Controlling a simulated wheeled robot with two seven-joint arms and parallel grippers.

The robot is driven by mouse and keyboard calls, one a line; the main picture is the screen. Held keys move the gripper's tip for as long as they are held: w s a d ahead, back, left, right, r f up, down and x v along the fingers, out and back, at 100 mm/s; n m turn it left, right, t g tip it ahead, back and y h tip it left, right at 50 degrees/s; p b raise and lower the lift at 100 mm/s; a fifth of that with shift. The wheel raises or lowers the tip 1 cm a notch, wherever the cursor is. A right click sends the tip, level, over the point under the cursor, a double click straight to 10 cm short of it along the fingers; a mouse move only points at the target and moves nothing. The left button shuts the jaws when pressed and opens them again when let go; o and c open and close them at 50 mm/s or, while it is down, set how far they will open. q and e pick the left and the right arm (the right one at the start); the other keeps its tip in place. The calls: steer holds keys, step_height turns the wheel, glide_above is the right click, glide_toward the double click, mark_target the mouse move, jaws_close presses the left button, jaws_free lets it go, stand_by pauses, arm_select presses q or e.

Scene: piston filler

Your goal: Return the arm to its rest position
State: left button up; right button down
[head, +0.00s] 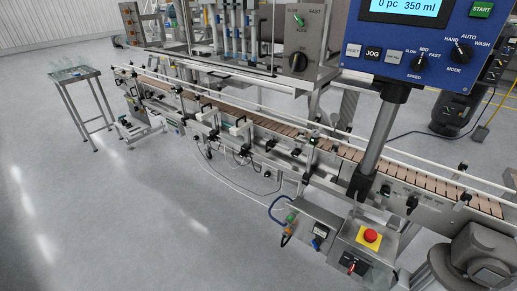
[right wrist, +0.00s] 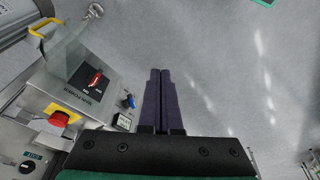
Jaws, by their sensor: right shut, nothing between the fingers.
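My right gripper (right wrist: 160,72) shows in the right wrist view, its two dark fingers pressed together with nothing between them. It is over open grey floor, to the right of a steel control box (right wrist: 72,85) in the picture. That box bears a red rotary main-power switch (right wrist: 95,80) and a red emergency-stop button on yellow (right wrist: 60,118). In the head view neither gripper shows. There, the same box carries the red emergency stop (head: 370,236) and the rotary switch (head: 351,262) below it.
A conveyor (head: 270,125) with brown slats runs from upper left to lower right. A blue control panel (head: 420,40) on a post reads "0 pc 350 ml". A small steel table (head: 76,76) stands at the left. The grey floor (head: 120,220) at lower left is clear.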

steer(key=s+f+g, duration=0.1)
steer(key=s+f, duration=0.2)
steer(key=f, duration=0.4)
steer(key=s+f, duration=0.3)
steer(key=f, duration=0.5)
steer(key=s+d+f, duration=0.3)
steer(key=s+f, duration=0.6)
steer(key=s, duration=0.5)
steer(key=shift+g, duration=0.4)
steer(key=shift+w+d, duration=0.1)
